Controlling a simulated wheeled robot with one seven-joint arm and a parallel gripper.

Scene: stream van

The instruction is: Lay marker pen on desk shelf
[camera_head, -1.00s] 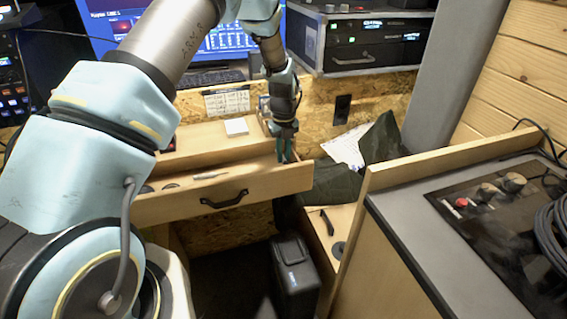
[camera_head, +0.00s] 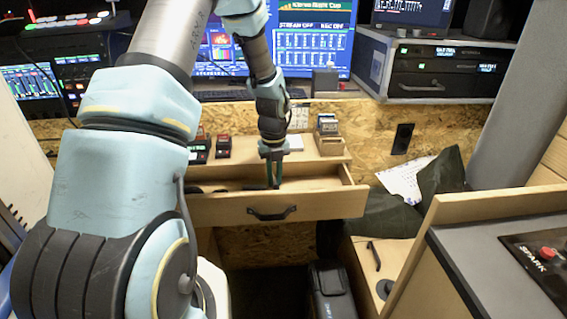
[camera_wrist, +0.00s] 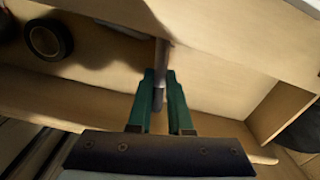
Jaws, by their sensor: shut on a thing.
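My gripper (camera_head: 273,184) points down into the open wooden drawer (camera_head: 330,206), near its middle. In the wrist view its green fingers (camera_wrist: 160,78) are shut on a slim grey marker pen (camera_wrist: 160,52). The pen's far part runs up to the drawer's wooden edge in that view; I cannot tell whether it touches. In the head view the pen cannot be made out between the fingers. The wooden desk shelf (camera_head: 315,150) lies just behind and above the drawer.
A black tape roll (camera_wrist: 48,39) lies in the drawer. On the shelf stand dark red-topped devices (camera_head: 223,146), a white card (camera_head: 293,142) and a small wooden holder (camera_head: 331,145). Monitors and a keyboard are behind. A grey-topped counter (camera_head: 480,270) stands at the right.

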